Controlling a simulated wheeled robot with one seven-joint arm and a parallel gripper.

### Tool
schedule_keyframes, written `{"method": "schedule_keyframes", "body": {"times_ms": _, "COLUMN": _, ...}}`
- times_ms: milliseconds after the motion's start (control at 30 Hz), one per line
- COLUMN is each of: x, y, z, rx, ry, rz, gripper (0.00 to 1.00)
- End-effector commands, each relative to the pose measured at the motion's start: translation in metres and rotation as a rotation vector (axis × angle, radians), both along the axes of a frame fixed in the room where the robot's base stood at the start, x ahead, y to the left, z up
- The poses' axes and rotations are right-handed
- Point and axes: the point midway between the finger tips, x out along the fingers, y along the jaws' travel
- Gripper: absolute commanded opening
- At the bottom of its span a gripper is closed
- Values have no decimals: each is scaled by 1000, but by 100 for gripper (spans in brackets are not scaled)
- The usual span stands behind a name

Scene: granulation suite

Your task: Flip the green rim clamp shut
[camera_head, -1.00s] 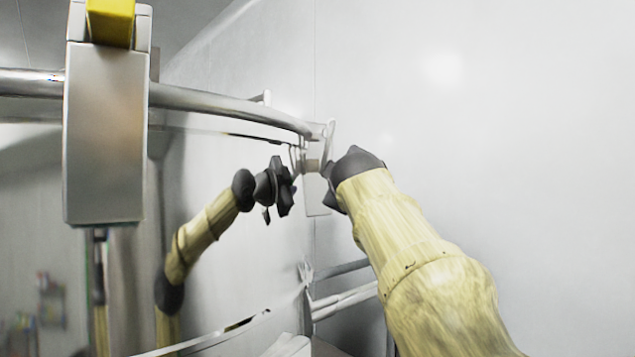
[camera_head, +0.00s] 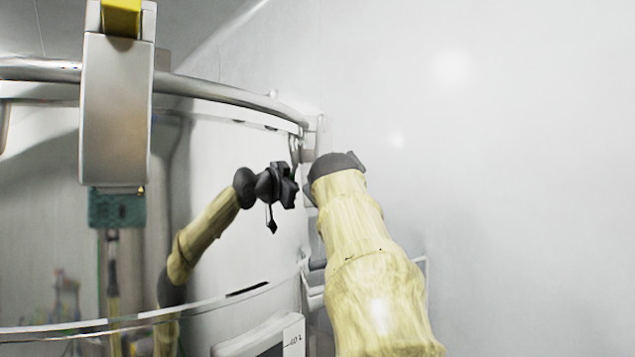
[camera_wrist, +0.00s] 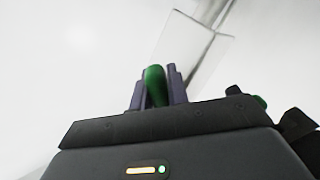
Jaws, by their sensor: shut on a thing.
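In the wrist view the green handle (camera_wrist: 155,86) of the rim clamp stands between the two dark fingers of my gripper (camera_wrist: 158,76), which are shut on it. A pale flat plate (camera_wrist: 193,48) shows just beyond the fingertips. In the head view my dark gripper (camera_head: 336,163) is at the right end of the vessel's rim (camera_head: 235,94), beside a metal clamp part (camera_head: 309,150). My gripper and arm hide the green handle there.
A large silver clamp (camera_head: 115,110) with a yellow top (camera_head: 121,20) hangs over the rim at near left. The polished vessel wall (camera_head: 225,150) mirrors my arm. A plain pale wall (camera_head: 500,180) fills the right side. A lower rail (camera_head: 130,320) curves around the vessel.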

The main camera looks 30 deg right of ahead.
Motion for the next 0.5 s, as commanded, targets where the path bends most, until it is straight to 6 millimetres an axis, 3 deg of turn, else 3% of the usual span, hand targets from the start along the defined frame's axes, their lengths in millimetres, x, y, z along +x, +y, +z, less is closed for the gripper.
{"method": "schedule_keyframes", "body": {"times_ms": 500, "x": -2, "y": -8, "z": -4, "rx": 23, "ry": -4, "rz": -18, "gripper": 0}}
